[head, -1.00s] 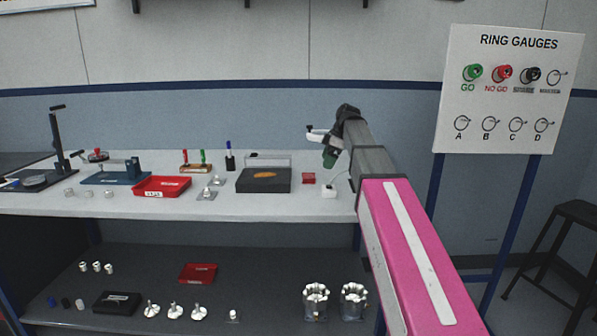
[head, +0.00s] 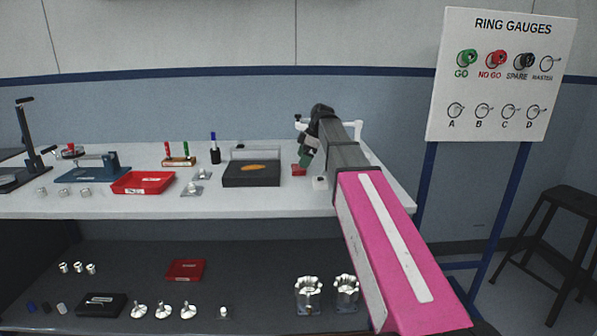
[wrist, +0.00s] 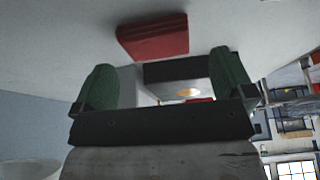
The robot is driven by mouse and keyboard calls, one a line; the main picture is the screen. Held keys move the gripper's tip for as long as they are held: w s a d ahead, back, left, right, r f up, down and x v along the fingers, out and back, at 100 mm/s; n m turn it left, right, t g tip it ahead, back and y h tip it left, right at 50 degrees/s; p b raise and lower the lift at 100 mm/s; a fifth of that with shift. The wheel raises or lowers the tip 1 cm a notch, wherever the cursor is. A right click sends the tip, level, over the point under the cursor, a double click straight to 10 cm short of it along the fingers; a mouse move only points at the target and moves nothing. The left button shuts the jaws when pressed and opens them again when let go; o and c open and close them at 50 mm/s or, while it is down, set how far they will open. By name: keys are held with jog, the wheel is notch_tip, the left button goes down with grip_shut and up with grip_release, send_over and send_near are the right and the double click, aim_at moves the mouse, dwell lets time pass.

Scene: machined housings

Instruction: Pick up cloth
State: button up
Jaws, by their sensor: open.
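A small flat red square, which looks like the folded cloth (head: 299,170), lies on the white bench right of the dark block. In the wrist view the red cloth (wrist: 153,40) shows just beyond the fingers, near the upper middle. My gripper (head: 306,157) is over the bench close to the cloth, and partly covers it in the head view. In the wrist view my gripper (wrist: 165,80) has its two green fingers wide apart with nothing held between them. The cloth appears apart from both fingers.
A dark block (head: 250,180) with an orange item (head: 252,168) on top stands left of the cloth. A small white block (head: 320,183) sits close by on the right. A red tray (head: 143,183) and metal parts are further left. A gauge board (head: 500,80) stands at right.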

jog(key=x, duration=0.4)
jog(key=shift+w, duration=0.1)
jog(key=c, duration=0.9)
jog(key=shift+r, duration=0.2)
notch_tip(320, 180, up, 4)
jog(key=shift+f, duration=0.1)
jog(key=a+r, duration=0.2)
jog(key=a, duration=0.2)
jog(key=a+r, duration=0.2)
jog(key=a, duration=0.1)
jog(key=w+a+r, duration=0.1)
jog(key=a+r, duration=0.2)
jog(key=a, duration=0.1)
jog(key=shift+a, duration=0.35)
jog(key=shift+o, duration=0.3)
jog(key=shift+a, duration=0.1)
